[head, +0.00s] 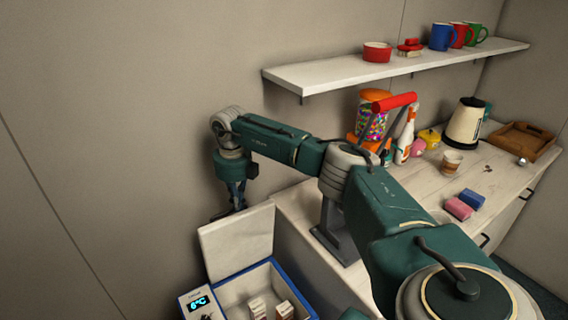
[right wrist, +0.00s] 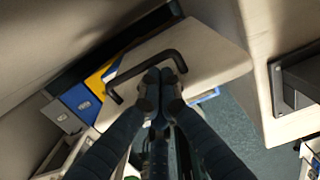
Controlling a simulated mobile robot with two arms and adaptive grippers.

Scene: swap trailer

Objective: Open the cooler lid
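The cooler (head: 273,265) is a blue-rimmed box at the bottom of the head view, with a display reading 6°C (head: 199,303). Its white lid (head: 238,245) stands raised, with the inside facing me. Several small packages (head: 284,309) show inside. My right gripper (head: 238,207) points down at the lid's top edge, partly hidden by it. In the right wrist view a dark bar handle (right wrist: 138,71) crosses a pale panel (right wrist: 215,55). The right fingertips are together beside the bar; I cannot tell whether they touch it. My left gripper is not in view.
A counter (head: 415,185) on the right holds a candy dispenser (head: 374,112), spray bottle (head: 405,138), kettle (head: 466,123), cup (head: 451,162), sponges (head: 459,208) and wooden tray (head: 522,142). A wall shelf (head: 330,73) with mugs is above. The wall is close behind the lid.

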